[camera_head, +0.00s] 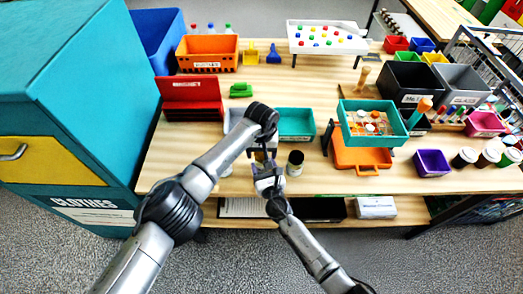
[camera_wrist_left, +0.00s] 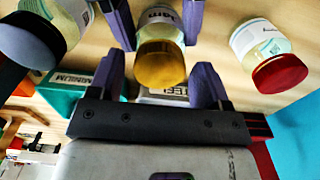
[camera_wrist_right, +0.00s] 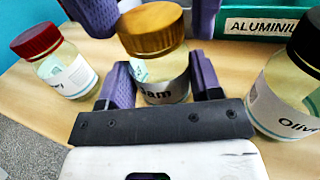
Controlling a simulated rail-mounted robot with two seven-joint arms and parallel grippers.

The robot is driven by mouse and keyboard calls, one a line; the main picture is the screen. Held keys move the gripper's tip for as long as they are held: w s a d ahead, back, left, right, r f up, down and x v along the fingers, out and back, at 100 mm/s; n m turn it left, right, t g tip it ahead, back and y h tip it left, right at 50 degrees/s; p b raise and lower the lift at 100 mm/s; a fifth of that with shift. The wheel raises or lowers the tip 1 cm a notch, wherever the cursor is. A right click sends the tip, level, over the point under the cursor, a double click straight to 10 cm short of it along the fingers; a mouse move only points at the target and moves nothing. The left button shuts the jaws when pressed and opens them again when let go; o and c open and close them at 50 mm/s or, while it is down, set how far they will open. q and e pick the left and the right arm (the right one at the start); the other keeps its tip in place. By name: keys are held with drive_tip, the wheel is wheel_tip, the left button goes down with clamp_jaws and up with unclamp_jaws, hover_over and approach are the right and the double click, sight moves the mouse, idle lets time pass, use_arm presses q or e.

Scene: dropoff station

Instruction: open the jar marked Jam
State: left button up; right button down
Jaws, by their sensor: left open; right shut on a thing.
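The jar marked Jam stands upright in the right wrist view (camera_wrist_right: 165,91), with a gold lid (camera_wrist_right: 152,28) on it. It also shows upside down in the left wrist view, lid foremost (camera_wrist_left: 160,66). My right gripper (camera_wrist_right: 163,80) is shut on the jar's body, a finger on each side of the label. My left gripper (camera_wrist_left: 158,80) is open, its purple fingers on either side of the gold lid with gaps showing. In the head view, both grippers, left (camera_head: 262,154) and right (camera_head: 266,178), meet at the table's front and mostly hide the jar.
A black-lidded jar marked Olive (camera_wrist_right: 290,95) stands close on one side, and a red-lidded jar (camera_wrist_right: 55,60) on the other. A teal bin marked Aluminium (camera_wrist_right: 270,25) is behind. A green tray (camera_head: 409,137) and purple bin (camera_head: 432,163) stand further right.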

use_arm(q)
drive_tip(key=c, duration=0.9)
drive_tip(key=n, duration=0.3)
drive_tip(key=shift+n, duration=0.4)
drive_tip(key=n, duration=0.3)
drive_tip(key=shift+n, duration=0.4)
drive_tip(key=n, duration=0.5)
drive_tip(key=shift+r+n, duration=0.1)
drive_tip(key=shift+n, duration=0.2)
drive_tip(key=n, duration=0.3)
drive_tip(key=shift+n, duration=0.3)
drive_tip(key=n, duration=0.7)
drive_tip(key=shift+n, duration=0.4)
drive_tip(key=n, duration=0.3)
drive_tip(key=shift+n, duration=0.4)
drive_tip(key=n, duration=0.3)
drive_tip(key=shift+n, duration=0.4)
drive_tip(key=n, duration=0.9)
drive_tip(key=shift+n, duration=0.4)
drive_tip(key=n, duration=0.5)
drive_tip(key=shift+n, duration=0.4)
drive_tip(key=n, duration=0.6)
drive_tip(key=shift+r, duration=0.1)
